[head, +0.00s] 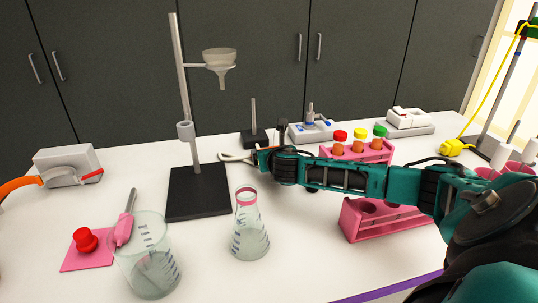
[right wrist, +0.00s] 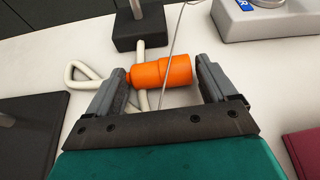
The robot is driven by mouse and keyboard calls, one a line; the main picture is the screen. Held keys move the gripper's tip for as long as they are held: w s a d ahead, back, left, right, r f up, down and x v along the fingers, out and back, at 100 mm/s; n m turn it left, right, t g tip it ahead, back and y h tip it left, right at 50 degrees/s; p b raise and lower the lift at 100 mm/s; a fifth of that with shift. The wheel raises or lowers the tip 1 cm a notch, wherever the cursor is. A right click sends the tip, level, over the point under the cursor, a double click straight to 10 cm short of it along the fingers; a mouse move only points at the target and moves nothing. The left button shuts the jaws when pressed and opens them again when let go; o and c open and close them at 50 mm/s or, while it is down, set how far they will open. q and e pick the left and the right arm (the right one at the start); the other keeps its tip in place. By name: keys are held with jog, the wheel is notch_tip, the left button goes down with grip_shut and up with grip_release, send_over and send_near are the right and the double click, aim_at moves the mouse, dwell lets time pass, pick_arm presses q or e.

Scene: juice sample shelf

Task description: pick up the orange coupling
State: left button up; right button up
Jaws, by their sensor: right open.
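The orange coupling (right wrist: 163,72) lies on its side on the white table in the right wrist view. It is a stepped cylinder with a narrower end to the left. My right gripper (right wrist: 158,78) is open, with one finger at each end of the coupling. Whether either finger touches it I cannot tell. In the head view my right gripper (head: 263,158) is low over the table beside the black stand base, and I cannot make out the coupling there. My left gripper is not in view.
A white looped hose (right wrist: 82,72) and a thin grey cable (right wrist: 175,40) run close to the coupling. A black block with a rod (right wrist: 140,28) stands behind it. A flask (head: 250,235), a beaker (head: 150,265) and a pink tube rack (head: 375,228) stand nearer the front.

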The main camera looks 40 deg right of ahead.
jog(key=shift+w+d+f, duration=0.25)
jog(key=shift+w, duration=0.3)
jog(key=c, duration=0.8)
jog(key=shift+o, duration=0.2)
